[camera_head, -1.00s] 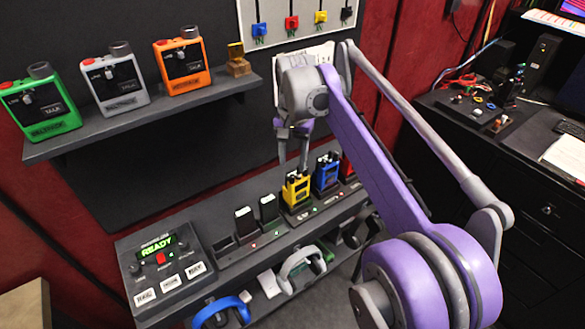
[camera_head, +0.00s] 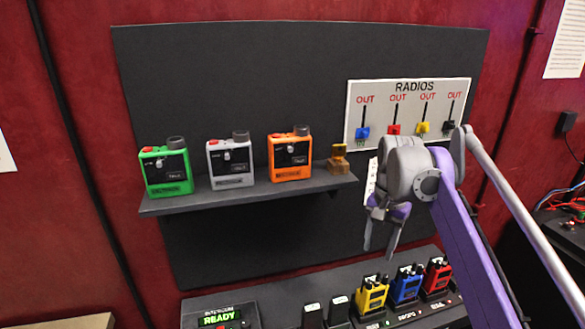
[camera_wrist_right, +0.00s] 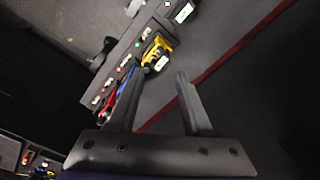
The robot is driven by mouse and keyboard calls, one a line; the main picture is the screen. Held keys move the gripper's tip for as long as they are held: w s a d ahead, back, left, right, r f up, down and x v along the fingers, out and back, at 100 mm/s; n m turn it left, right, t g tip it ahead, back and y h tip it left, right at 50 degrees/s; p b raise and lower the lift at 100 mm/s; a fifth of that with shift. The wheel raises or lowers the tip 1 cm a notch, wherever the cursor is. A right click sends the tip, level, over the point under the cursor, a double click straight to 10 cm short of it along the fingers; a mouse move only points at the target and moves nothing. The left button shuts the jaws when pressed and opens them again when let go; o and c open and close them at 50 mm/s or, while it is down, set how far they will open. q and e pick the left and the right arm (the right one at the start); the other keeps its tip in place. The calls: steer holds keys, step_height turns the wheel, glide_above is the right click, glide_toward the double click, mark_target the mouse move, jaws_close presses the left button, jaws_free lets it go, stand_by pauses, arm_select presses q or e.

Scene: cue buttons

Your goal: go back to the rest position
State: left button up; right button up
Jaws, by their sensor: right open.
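My right gripper (camera_head: 381,238) hangs in front of the dark wall panel, fingers pointing down, above the console with the radios. It is open and empty; in the right wrist view its two fingers (camera_wrist_right: 155,103) stand apart with nothing between them. A yellow radio (camera_head: 371,295) stands in its charger below the gripper, apart from it, and also shows in the right wrist view (camera_wrist_right: 158,52). A blue radio (camera_head: 405,286) and a red radio (camera_head: 436,279) stand to its right. My left gripper is not in view.
A shelf (camera_head: 250,193) holds a green pack (camera_head: 166,170), a grey pack (camera_head: 230,163), an orange pack (camera_head: 290,157) and a small brown item (camera_head: 338,163). A RADIOS board (camera_head: 408,112) hangs behind my right arm. The intercom box (camera_head: 222,315) shows READY.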

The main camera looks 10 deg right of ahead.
steer(key=s+a+f+n+t, duration=0.2)
steer(key=s+a+f+n, duration=0.3)
steer(key=s+f, duration=0.5)
steer(key=s+a+f+n+t, duration=0.3)
steer(key=s+a+f, duration=0.3)
steer(key=s+f, duration=0.5)
steer(key=shift+a+f+n, duration=0.25)
steer(key=shift+f+n, duration=0.2)
steer(key=shift+n, duration=0.45)
steer(key=shift+r, duration=0.1)
